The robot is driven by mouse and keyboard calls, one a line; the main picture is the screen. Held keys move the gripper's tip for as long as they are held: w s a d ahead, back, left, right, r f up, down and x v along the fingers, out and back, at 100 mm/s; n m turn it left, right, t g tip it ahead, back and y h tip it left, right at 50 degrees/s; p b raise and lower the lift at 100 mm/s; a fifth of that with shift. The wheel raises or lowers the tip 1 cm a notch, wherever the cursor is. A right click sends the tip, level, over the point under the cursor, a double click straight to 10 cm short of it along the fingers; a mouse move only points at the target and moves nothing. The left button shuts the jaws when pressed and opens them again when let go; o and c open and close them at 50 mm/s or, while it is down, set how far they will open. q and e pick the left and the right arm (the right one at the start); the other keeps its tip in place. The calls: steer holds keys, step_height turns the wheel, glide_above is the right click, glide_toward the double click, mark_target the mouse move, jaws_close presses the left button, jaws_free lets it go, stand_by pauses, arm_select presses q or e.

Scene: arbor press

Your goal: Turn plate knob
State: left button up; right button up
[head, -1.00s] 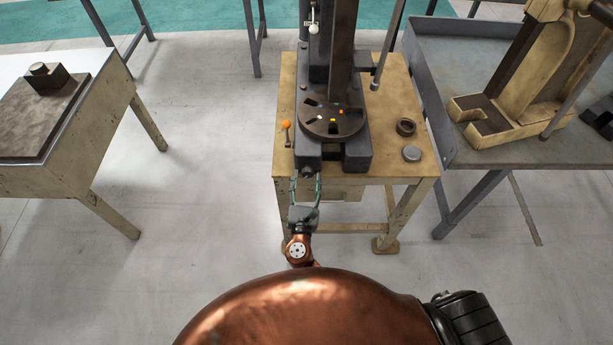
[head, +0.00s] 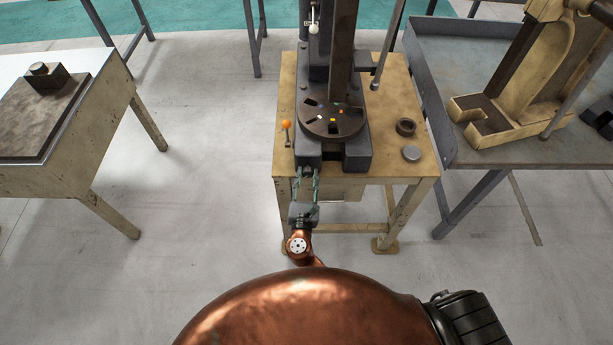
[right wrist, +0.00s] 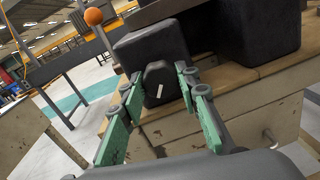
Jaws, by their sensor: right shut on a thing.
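The plate knob (right wrist: 158,86) is a dark, faceted knob with a white mark, on the front of the press base. The white mark is tilted slightly from level in the right wrist view. My right gripper (head: 307,174) reaches it from the front and is shut on it, with green fingers on either side in the right wrist view (right wrist: 160,84). The knob is mostly hidden by the fingertips in the head view. The round dark plate (head: 333,122) with several slots, some showing orange and yellow, lies on the press base above the knob. My left gripper is out of view.
The press (head: 343,55) stands on a wooden bench (head: 395,165). An orange-balled lever (head: 286,125) is left of the base. A dark ring (head: 405,127) and grey disc (head: 411,154) lie to the right. The floor in front is clear.

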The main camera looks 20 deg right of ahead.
steer(key=shift+m, duration=0.4)
steer(key=shift+c, duration=0.3)
steer(key=m+b, duration=0.2)
steer(key=m, duration=0.2)
steer(key=shift+f+m, duration=0.1)
steer(key=shift+m, duration=0.2)
steer(key=m+b, duration=0.2)
steer(key=m, duration=0.3)
steer(key=shift+g+y, duration=0.3)
steer(key=shift+y, duration=0.1)
steer(key=o, duration=1.2)
steer(key=shift+c, duration=0.2)
